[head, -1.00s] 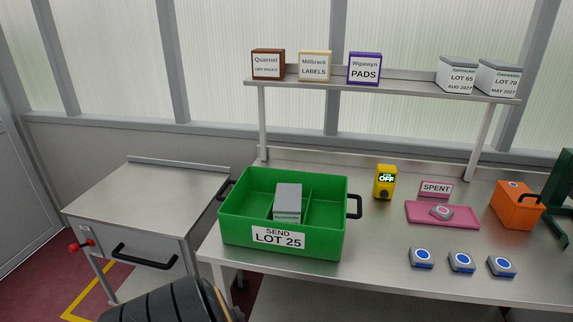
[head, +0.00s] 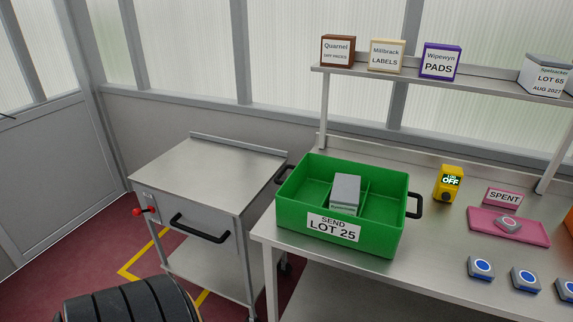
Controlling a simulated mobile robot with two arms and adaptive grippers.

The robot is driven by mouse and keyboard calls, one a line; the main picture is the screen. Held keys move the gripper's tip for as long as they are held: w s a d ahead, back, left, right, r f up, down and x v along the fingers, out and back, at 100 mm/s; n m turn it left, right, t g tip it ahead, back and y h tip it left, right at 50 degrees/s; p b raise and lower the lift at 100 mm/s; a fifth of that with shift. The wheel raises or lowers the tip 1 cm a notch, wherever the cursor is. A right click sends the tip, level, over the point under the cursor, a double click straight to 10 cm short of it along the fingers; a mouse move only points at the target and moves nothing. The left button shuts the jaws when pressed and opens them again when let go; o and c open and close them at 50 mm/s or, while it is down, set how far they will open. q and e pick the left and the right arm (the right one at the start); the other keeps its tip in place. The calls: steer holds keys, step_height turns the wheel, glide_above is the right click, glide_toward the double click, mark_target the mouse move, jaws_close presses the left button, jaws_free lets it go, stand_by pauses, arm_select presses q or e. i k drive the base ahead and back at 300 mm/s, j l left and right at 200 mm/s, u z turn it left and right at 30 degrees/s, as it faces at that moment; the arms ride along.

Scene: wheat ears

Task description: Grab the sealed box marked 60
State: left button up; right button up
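I see no box on which a 60 can be read. Neither of my grippers is in view. A dark ribbed part, apparently of my arm, shows at the bottom left.
Quarnel (head: 338,51), Millbrack labels (head: 387,56) and Wipewyn pads (head: 440,62) boxes stand on the shelf. On the bench are a yellow device (head: 448,187), a pink SPENT tray (head: 535,235) and blue-topped grey units (head: 481,268). A steel cart (head: 205,175) stands left; floor shows beyond it.

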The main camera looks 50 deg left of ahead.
mark_target(345, 195)
steer(key=i+u, duration=0.1)
steer(key=u, duration=0.35)
steer(key=i+u, duration=0.15)
steer(key=u, duration=0.35)
steer(key=i+u, duration=0.1)
steer(key=u, duration=0.35)
steer(key=i+l+u, duration=0.1)
steer(key=u, duration=0.4)
steer(key=i+l, duration=0.2)
steer(key=l, duration=0.15)
steer(key=i+l, duration=0.25)
steer(key=l, duration=0.15)
steer(key=i+l, duration=0.2)
steer(key=l, duration=0.15)
